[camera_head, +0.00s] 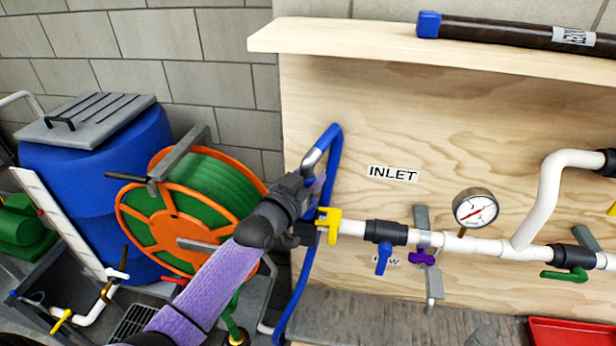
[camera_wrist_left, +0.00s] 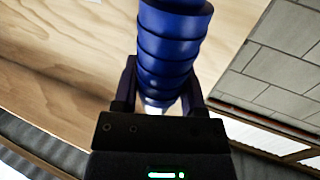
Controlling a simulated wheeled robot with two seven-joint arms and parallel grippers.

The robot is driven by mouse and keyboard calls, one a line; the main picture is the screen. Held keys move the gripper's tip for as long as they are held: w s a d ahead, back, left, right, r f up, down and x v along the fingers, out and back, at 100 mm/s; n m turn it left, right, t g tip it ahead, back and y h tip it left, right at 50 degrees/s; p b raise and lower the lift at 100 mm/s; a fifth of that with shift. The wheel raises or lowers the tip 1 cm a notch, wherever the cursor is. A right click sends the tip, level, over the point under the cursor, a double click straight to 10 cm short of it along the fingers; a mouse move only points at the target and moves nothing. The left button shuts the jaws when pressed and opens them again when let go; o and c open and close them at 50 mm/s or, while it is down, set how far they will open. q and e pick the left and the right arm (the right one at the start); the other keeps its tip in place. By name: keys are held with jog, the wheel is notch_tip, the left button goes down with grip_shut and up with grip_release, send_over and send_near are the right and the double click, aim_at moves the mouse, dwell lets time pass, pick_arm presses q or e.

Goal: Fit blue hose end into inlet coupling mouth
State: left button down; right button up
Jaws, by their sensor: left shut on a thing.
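The blue hose (camera_head: 302,285) rises from the floor, loops over at the top in front of the board and comes down to my left gripper (camera_head: 313,205). A grey sleeve (camera_head: 316,153) shows on it just above the gripper. In the left wrist view the ribbed blue hose (camera_wrist_left: 175,45) lies between the closed fingers (camera_wrist_left: 160,88). The inlet coupling with its yellow levers (camera_head: 329,224) is at the left end of the white pipe, right beside the gripper. The gripper hides the hose end and the mouth, so I cannot tell whether they touch. My right gripper is not in view.
A blue valve (camera_head: 384,258), a purple clamp (camera_head: 423,256) and a gauge (camera_head: 475,208) crowd the pipe right of the coupling. The orange reel with green hose (camera_head: 205,190) and a blue barrel (camera_head: 75,165) stand left. A shelf (camera_head: 360,38) juts out above.

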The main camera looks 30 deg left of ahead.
pick_arm(q)
jog(key=shift+f+b, duration=0.95)
jog(key=shift+f, duration=0.25)
jog(key=shift+c, duration=0.3)
grip_release()
jog(key=s+p, duration=0.1)
jog(key=s, duration=0.9)
jog(key=shift+a, duration=0.4)
